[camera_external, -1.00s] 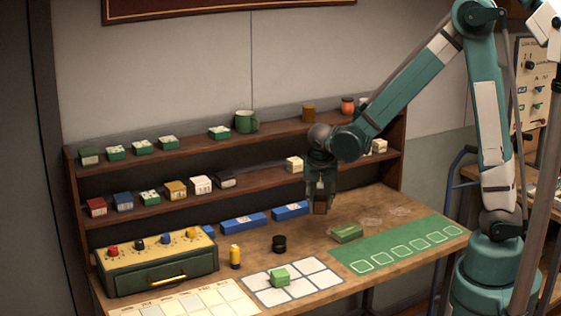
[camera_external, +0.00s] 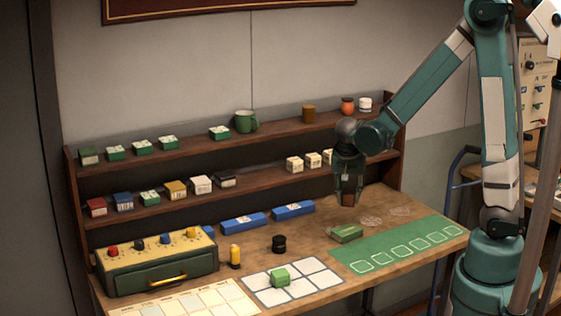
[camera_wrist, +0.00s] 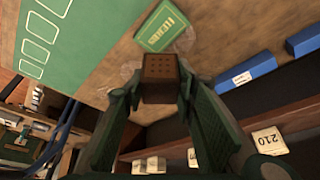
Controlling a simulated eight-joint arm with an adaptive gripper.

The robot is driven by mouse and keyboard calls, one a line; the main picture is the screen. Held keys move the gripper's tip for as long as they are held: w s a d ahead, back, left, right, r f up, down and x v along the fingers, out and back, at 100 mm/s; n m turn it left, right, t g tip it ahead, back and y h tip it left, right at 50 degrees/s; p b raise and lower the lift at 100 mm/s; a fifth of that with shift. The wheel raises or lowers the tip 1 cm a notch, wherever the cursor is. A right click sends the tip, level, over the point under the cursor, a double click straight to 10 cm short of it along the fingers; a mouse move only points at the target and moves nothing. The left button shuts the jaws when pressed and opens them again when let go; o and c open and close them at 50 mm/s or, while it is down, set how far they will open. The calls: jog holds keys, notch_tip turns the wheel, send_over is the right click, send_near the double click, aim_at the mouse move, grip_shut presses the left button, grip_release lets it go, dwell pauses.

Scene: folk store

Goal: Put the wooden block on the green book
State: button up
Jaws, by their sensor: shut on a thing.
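My gripper (camera_external: 348,190) is shut on the wooden block (camera_external: 347,199), a small brown cube held between its fingertips above the table. In the wrist view the block (camera_wrist: 161,75) shows a grid of small dark dots on its face, with a finger on each side. The green book (camera_external: 345,233) lies flat on the table, below and a little in front of the block in the external view. In the wrist view the book (camera_wrist: 162,27) lies just beyond the block, with pale lettering on its cover.
Clear, glassy items (camera_external: 372,221) lie right beside the book. A green mat (camera_external: 400,243) with outlined squares is in front of it. Blue boxes (camera_external: 293,210) lie along the back, below the shelf (camera_external: 270,178). A black jar (camera_external: 279,244) stands left of the book.

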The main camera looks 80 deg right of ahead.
jog(key=shift+f, duration=0.15)
jog(key=shift+f, duration=2.75)
jog(key=shift+f+b, duration=0.45)
jog(key=shift+f, duration=1.65)
jog(key=shift+f, duration=0.15)
jog(key=o, duration=0.9)
jog(key=shift+r, duration=0.25)
jog(key=shift+p+v, duration=0.55)
jog(key=shift+v, duration=5.35)
